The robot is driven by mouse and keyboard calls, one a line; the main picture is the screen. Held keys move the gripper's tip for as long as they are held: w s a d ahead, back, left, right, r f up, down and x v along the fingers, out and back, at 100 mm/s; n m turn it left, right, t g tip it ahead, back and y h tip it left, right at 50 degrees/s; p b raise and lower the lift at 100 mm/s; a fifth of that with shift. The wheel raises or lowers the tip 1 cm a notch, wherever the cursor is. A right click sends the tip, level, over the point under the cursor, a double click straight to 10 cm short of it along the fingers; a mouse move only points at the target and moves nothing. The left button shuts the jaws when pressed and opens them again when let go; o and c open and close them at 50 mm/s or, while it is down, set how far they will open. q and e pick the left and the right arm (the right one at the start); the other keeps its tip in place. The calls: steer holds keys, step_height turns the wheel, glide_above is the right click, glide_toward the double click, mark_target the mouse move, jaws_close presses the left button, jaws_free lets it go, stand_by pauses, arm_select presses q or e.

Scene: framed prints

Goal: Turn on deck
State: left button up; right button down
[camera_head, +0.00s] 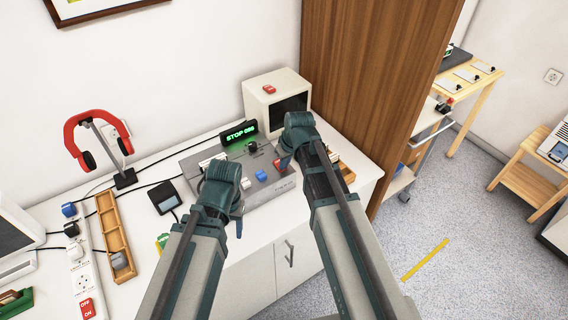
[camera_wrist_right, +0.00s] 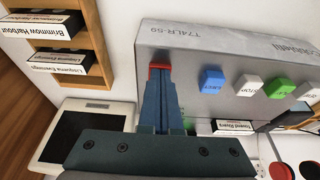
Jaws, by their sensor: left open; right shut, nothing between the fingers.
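The deck (camera_head: 284,186) is a grey box on the white counter, with a row of coloured buttons. Its display (camera_head: 238,132) reads "STOP 000" in green. In the right wrist view the deck (camera_wrist_right: 215,42) has a red button (camera_wrist_right: 159,66), a blue button (camera_wrist_right: 212,79), a white button (camera_wrist_right: 247,86) and a green button (camera_wrist_right: 280,88). My right gripper (camera_wrist_right: 160,78) is shut and empty, its tips at the red button; I cannot tell whether the button is pressed. My left gripper (camera_head: 239,216) is open and empty in front of the deck's left part.
A beige monitor (camera_head: 270,97) stands behind the deck and a brown wooden panel (camera_head: 365,80) to its right. Left are a red headset on a stand (camera_head: 90,130), a wooden rack (camera_head: 113,235) and a power strip (camera_head: 84,275). Cassettes (camera_wrist_right: 60,62) sit in a wooden rack.

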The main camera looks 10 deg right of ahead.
steer(key=shift+w+r, duration=0.1)
steer(key=shift+w+a+r+p, duration=0.3)
steer(key=shift+w+p, duration=0.1)
steer(key=shift+w, duration=0.2)
steer(key=shift+p+v, duration=0.85)
steer(key=p+v, duration=0.3)
steer(key=shift+w+a+r, duration=0.2)
steer(key=shift+w+r, duration=0.1)
steer(key=s+d+r+p, duration=0.2)
steer(key=s+r+p, duration=0.2)
steer(key=r+p, duration=0.3)
steer(key=shift+s+r+p, duration=0.25)
steer(key=shift+s+p, duration=0.05)
steer(key=shift+p, duration=0.15)
